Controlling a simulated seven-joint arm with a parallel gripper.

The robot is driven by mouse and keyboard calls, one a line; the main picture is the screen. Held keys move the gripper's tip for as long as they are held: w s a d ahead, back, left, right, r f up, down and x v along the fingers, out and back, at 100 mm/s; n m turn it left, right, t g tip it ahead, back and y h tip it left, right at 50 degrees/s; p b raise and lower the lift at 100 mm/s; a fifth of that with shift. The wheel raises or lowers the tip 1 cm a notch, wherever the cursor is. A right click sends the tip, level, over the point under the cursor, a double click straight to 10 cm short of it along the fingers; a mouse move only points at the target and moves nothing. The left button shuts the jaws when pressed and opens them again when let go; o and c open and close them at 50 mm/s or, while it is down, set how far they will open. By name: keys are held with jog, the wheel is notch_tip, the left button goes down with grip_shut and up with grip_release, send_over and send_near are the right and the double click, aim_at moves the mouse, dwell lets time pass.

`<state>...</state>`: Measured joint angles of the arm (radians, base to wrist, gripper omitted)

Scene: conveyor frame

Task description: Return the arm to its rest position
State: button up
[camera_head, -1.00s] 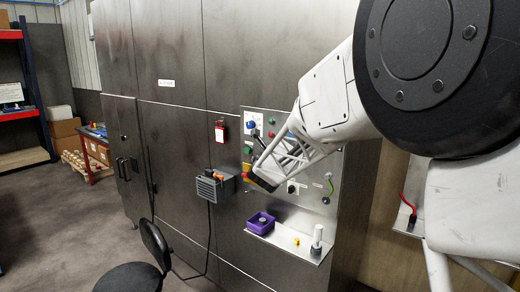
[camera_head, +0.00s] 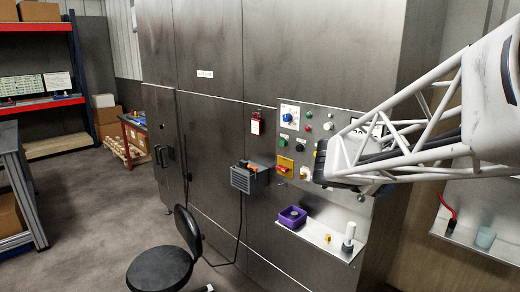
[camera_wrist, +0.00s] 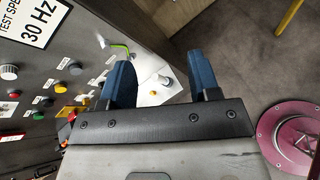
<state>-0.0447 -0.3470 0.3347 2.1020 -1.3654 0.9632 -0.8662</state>
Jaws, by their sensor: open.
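My gripper (camera_wrist: 163,85) shows in the wrist view with its two blue fingers apart and nothing between them. In the head view my white lattice arm reaches in from the right, and its dark end (camera_head: 328,165) is in front of the right part of the control panel (camera_head: 295,148). The fingertips are hard to make out there. The panel carries a blue knob (camera_head: 288,117), a red-and-yellow switch (camera_head: 284,170) and several coloured buttons. My arm hides part of the panel's right side.
A shelf (camera_head: 310,231) below the panel holds a purple bin (camera_head: 292,217) and a white cylinder (camera_head: 349,237). A grey box (camera_head: 246,179) hangs left of the panel. A black stool (camera_head: 162,268) stands in front. A second shelf (camera_head: 470,236) is at right. Open floor lies left.

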jog(key=s+a+f+m+g+y, duration=0.1)
jog(key=s+a+f+m+y, duration=0.2)
jog(key=s+m, duration=0.3)
jog(key=s+a+f+m+g+y, duration=0.1)
jog(key=s+a+f+m+y, duration=0.2)
jog(key=s+m, duration=0.4)
jog(key=s+a+f+m+g+y, duration=0.2)
jog(key=s+a+m+y, duration=0.3)
jog(key=s, duration=1)
jog(key=shift+a+f+m, duration=0.15)
jog(key=shift+f+m, duration=0.75)
jog(key=shift+m, duration=0.1)
